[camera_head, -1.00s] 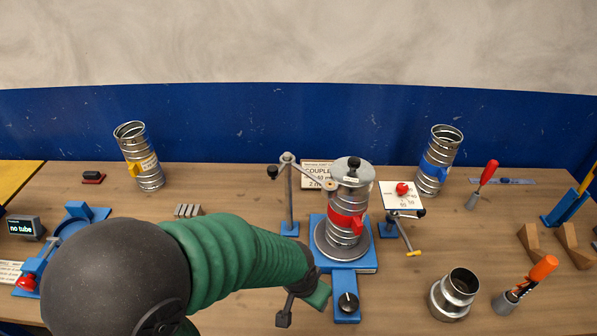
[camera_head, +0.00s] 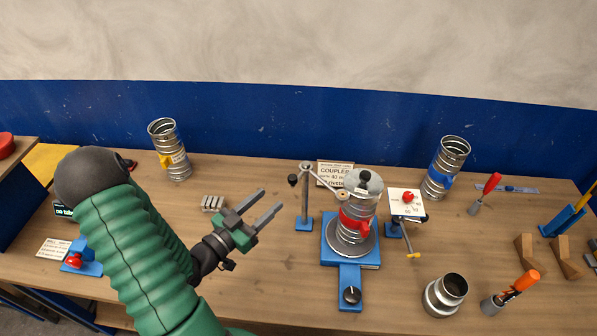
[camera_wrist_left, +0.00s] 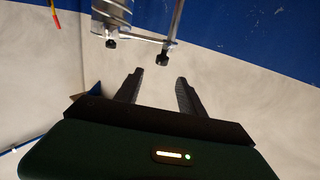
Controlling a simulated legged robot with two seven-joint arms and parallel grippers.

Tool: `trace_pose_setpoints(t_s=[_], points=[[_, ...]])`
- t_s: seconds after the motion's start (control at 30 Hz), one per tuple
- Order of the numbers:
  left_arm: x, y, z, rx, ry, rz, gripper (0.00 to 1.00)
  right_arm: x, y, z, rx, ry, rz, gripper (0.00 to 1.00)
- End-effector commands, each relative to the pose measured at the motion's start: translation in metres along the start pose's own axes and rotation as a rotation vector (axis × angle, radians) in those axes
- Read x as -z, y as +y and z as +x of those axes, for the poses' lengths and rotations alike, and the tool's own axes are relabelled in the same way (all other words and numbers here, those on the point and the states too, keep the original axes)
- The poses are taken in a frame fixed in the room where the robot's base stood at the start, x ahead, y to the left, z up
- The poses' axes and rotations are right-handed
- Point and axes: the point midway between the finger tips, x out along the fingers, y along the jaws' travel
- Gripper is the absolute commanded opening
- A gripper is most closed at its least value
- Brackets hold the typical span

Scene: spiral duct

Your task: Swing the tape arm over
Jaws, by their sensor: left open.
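The tape arm (camera_head: 325,182) is a thin silver bar on top of an upright post (camera_head: 304,205) with a blue foot. It reaches down to the right, its small round end beside the spiral duct (camera_head: 357,215); whether it touches is unclear. A black knob (camera_head: 293,181) sticks out left of the post. The duct stands on a blue turntable base (camera_head: 349,273), with a red clip and grey cap. My left gripper (camera_head: 272,199) is open and empty, left of the post and apart from it. In the left wrist view, a black knob (camera_wrist_left: 163,62) shows just beyond the open fingers (camera_wrist_left: 159,77).
A second post with a yellow-tipped lever (camera_head: 412,255) and red-knobbed dial card (camera_head: 407,203) stands right of the duct. A COUPLER sign (camera_head: 335,167) is behind. Other ducts (camera_head: 170,150) (camera_head: 446,168) stand at the back. A metal coupler (camera_head: 445,295) is front right.

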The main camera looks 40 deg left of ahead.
Motion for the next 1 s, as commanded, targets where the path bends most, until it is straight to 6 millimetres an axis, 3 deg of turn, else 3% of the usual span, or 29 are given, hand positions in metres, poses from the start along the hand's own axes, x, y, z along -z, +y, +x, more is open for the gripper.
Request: trace_pose_setpoints(t_s=[0.03, 0.13, 0.17, 0.2, 0.53, 0.7, 0.93, 1.0], points=[[-0.012, -0.001, 0.01, -0.004, 0.002, 0.01, 0.47, -0.005, 0.0, 0.023, 0.0, 0.0, 0.0, 0.36], [-0.012, -0.002, 0.031, -0.005, 0.003, 0.007, 0.47, -0.011, 0.0, 0.045, 0.0, -0.001, 0.0, 0.36], [0.0, -0.003, 0.04, -0.006, 0.001, 0.0, 0.47, -0.007, 0.0, 0.026, 0.0, -0.003, 0.0, 0.36], [0.002, -0.003, 0.051, -0.006, 0.001, -0.003, 0.47, -0.005, 0.0, 0.02, 0.0, -0.002, 0.0, 0.36], [0.001, -0.004, 0.125, -0.001, -0.001, -0.003, 0.47, 0.001, 0.0, -0.004, 0.0, 0.0, 0.0, 0.36], [-0.001, -0.002, 0.139, 0.001, -0.002, 0.0, 0.47, 0.002, 0.0, -0.006, 0.0, 0.0, 0.0, 0.36], [-0.002, -0.002, 0.139, 0.001, -0.002, 0.001, 0.47, 0.001, 0.0, -0.005, 0.0, 0.0, 0.0, 0.36], [-0.002, -0.002, 0.138, 0.001, -0.002, 0.0, 0.37, 0.001, 0.0, -0.005, 0.0, 0.0, 0.0, 0.36]])
